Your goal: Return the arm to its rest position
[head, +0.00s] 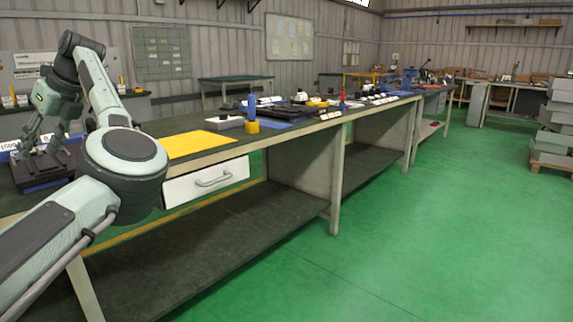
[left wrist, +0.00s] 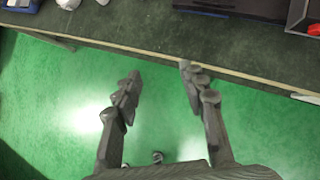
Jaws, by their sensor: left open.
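My left arm comes in from the lower left in the head view, bends at a large elbow joint and folds back up and over. My left gripper (head: 40,146) hangs from it at the far left, fingers pointing down. In the head view it overlaps a dark tray-like item (head: 38,172) on the workbench; I cannot tell the height between them. In the left wrist view the fingers (left wrist: 160,75) are spread apart with nothing between them. Green floor and the bench edge show beyond them. My right gripper is in neither view.
The long workbench (head: 215,160) carries a yellow mat (head: 192,144), a blue-and-yellow item (head: 252,115) and several tools. A white drawer (head: 207,182) with a handle sits under its top. Open green floor (head: 430,230) lies to the right. Stacked grey crates (head: 556,120) stand at the right edge.

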